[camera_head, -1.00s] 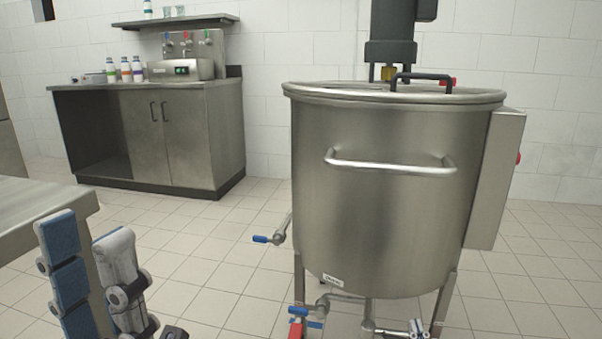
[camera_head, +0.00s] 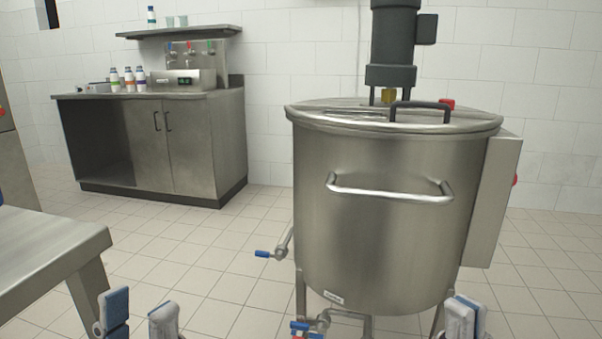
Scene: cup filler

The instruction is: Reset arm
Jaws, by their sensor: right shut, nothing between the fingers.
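My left gripper (camera_head: 138,315) is at the bottom left. Its two blue-and-grey fingers stand apart with nothing between them. My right gripper (camera_head: 465,314) is at the bottom right, in front of the lower right of the big steel vessel. Its fingers are together and hold nothing. Only the upper parts of both grippers show; the rest is cut off by the lower edge.
The steel vessel (camera_head: 385,245) stands ahead, with a front bar handle (camera_head: 388,192) and blue-handled valves below. A steel table (camera_head: 45,240) is at the left. A counter (camera_head: 185,150) with bottles is at the back left. Tiled floor between is clear.

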